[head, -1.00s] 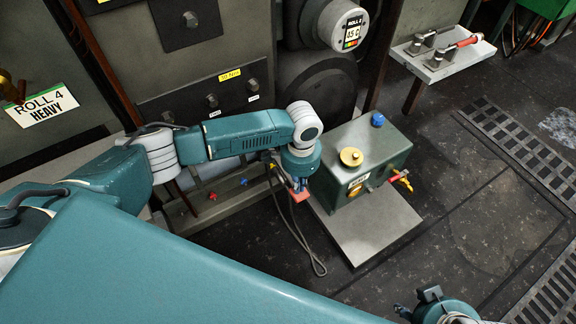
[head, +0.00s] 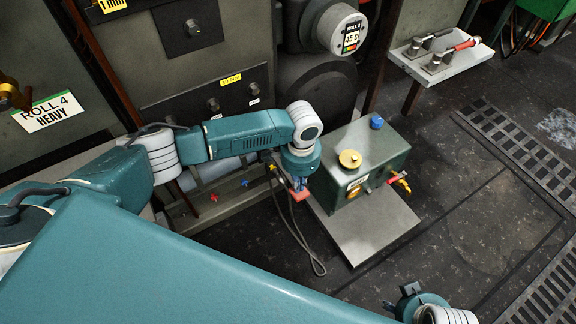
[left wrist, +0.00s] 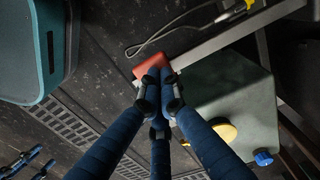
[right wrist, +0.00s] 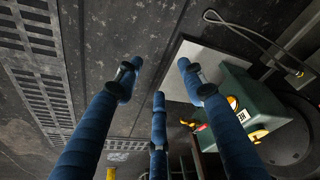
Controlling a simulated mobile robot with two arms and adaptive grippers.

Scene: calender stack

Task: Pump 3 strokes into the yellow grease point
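The yellow grease point (head: 272,168) is on the low rail left of the green pump box (head: 365,165), with a dark hose (head: 300,240) running from its yellow connector, which also shows in the right wrist view (right wrist: 299,73). A red handle (head: 294,197) lies beside the box's left side; it also shows in the left wrist view (left wrist: 152,64). My left gripper (head: 301,184) points down at this handle, its fingertips (left wrist: 160,76) close together around it. My right gripper (right wrist: 160,72) is open and empty, in front of the box and above the floor.
Red (head: 213,197) and blue (head: 244,182) points sit on the same rail. The box has a yellow cap (head: 350,158), a blue cap (head: 377,121) and a red lever (head: 387,181). A tray (head: 445,62) is at upper right. Floor at right is clear.

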